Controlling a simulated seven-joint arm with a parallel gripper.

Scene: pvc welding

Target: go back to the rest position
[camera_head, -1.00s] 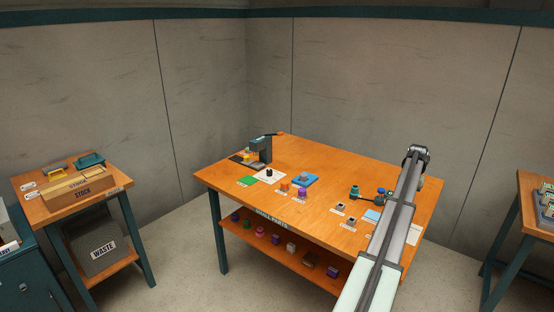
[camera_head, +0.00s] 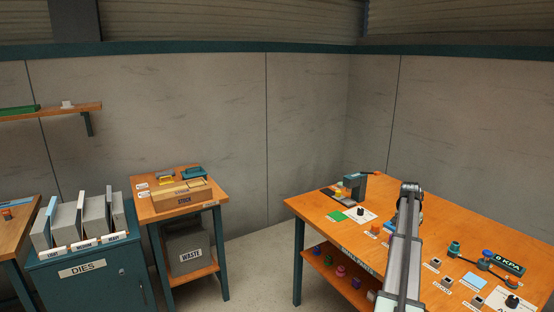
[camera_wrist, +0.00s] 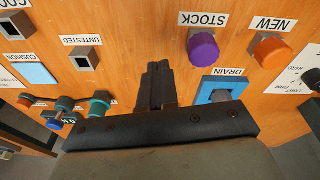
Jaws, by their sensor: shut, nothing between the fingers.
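My gripper (camera_wrist: 157,88) shows in the wrist view as two dark fingers close together, shut and empty. It is above the orange workbench (camera_wrist: 150,50), and nothing is held between the fingers. In the head view my arm reaches up over the orange workbench (camera_head: 470,216), and its far end hides the fingers. In the wrist view a purple part (camera_wrist: 203,48) by the STOCK label, an orange part (camera_wrist: 270,50) by the NEW label and a blue pad (camera_wrist: 222,90) by the DRAIN label lie beyond and right of the fingers.
A small table (camera_head: 146,212) with a STOCK box (camera_head: 182,195) stands left of the workbench, a WASTE bin (camera_head: 190,249) beneath it. A teal DIES cabinet (camera_head: 92,280) is farther left. A grey press (camera_head: 355,184) stands at the bench's far left. Open floor separates the tables.

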